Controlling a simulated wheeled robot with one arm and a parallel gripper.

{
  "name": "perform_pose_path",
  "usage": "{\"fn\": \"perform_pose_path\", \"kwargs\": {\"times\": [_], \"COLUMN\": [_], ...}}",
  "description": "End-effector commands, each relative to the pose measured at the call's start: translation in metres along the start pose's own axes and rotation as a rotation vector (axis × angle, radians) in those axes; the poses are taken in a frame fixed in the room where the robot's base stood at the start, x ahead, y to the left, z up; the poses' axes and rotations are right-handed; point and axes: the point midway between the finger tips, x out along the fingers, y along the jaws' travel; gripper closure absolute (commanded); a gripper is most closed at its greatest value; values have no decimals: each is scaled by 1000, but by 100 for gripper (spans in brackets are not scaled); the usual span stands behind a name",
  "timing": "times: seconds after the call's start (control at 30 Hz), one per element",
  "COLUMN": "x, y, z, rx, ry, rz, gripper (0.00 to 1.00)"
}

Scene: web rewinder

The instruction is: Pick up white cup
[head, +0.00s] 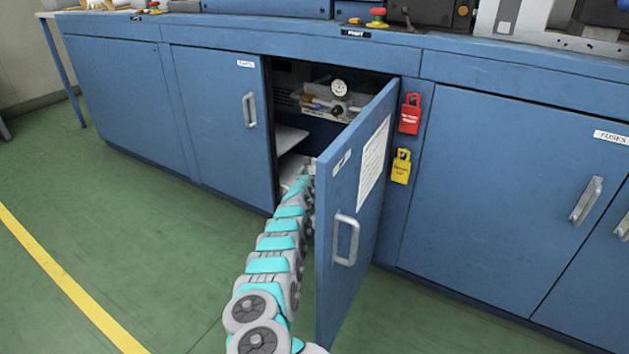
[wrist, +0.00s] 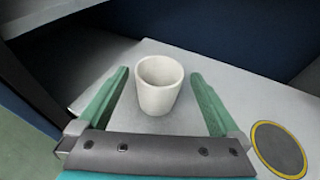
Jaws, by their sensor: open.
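The white cup (wrist: 159,88) stands upright on a pale shelf (wrist: 240,88) in the wrist view. My gripper (wrist: 160,82) is open, with one green finger on each side of the cup. A gap shows between the cup and each finger, so no contact is visible. In the head view my arm reaches into the open blue cabinet, and the end of my gripper is largely hidden there. I cannot make out the cup in the head view.
A blue cabinet door (head: 350,190) stands open close to the right of my arm. A tray (head: 340,108) with a round gauge (head: 339,88) sits higher in the cabinet. A dark disc with a yellow rim (wrist: 278,148) lies right of the gripper. Green floor is clear at left.

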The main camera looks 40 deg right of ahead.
Motion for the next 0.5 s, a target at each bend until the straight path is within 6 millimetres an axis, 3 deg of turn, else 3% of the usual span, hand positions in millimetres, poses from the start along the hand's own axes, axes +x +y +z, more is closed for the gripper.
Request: {"fn": "perform_pose_path", "kwargs": {"times": [0.2,0.5], "x": [17,26], "y": [-1,1], "z": [1,-1], "rx": [-1,1], "ry": [-3,2], "rz": [-1,2], "gripper": [0,0]}}
